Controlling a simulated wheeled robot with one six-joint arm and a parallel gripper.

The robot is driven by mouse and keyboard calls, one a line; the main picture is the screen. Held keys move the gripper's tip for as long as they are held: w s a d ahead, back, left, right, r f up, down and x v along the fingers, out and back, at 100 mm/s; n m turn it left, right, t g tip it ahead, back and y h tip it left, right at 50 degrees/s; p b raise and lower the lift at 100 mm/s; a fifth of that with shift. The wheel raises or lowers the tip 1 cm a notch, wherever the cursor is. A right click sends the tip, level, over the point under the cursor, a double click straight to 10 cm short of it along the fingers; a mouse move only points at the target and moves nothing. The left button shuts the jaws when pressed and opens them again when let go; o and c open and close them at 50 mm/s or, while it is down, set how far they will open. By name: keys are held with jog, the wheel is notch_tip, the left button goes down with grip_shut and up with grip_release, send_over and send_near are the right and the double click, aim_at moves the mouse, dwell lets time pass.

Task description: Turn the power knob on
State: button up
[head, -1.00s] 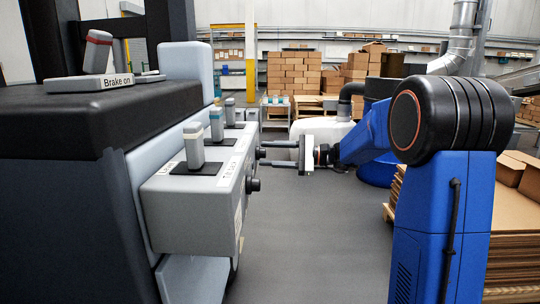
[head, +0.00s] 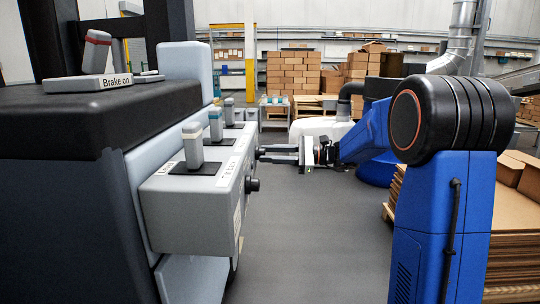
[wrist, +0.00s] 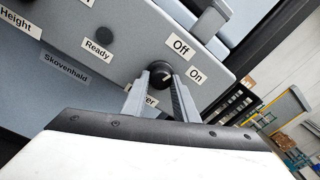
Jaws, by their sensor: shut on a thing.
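The power knob (wrist: 160,74) is a round black knob on the grey control panel (wrist: 120,30). In the wrist view its fingers stand on both sides of it, and my gripper (wrist: 159,84) is shut on it. A light pointer mark shows on the knob's face; its exact setting is hard to tell. The "Off" label (wrist: 180,47) is above right of the knob and the "On" label (wrist: 196,75) is to its right. A label ending in "wer" is partly hidden by the left finger. In the head view my gripper (head: 262,154) reaches the panel's right face.
A "Ready" lamp or button (wrist: 104,35) sits left of the knob. Another black knob (head: 252,185) sticks out nearer on the panel. Several levers (head: 193,145) stand on top of the grey box. The floor right of the panel is clear.

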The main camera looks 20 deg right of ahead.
jog(key=shift+r+m, duration=0.2)
jog(key=shift+m, duration=3.9)
jog(key=o, duration=1)
jog(key=shift+w, duration=0.1)
jog(key=shift+o, duration=0.3)
jog(key=shift+a, duration=0.2)
jog(key=shift+f, duration=0.1)
jog(key=shift+d, duration=0.1)
jog(key=v, duration=1.7)
jog(key=shift+d+r+g, duration=0.15)
jog(key=shift+r+g, duration=0.1)
jog(key=shift+g, duration=0.15)
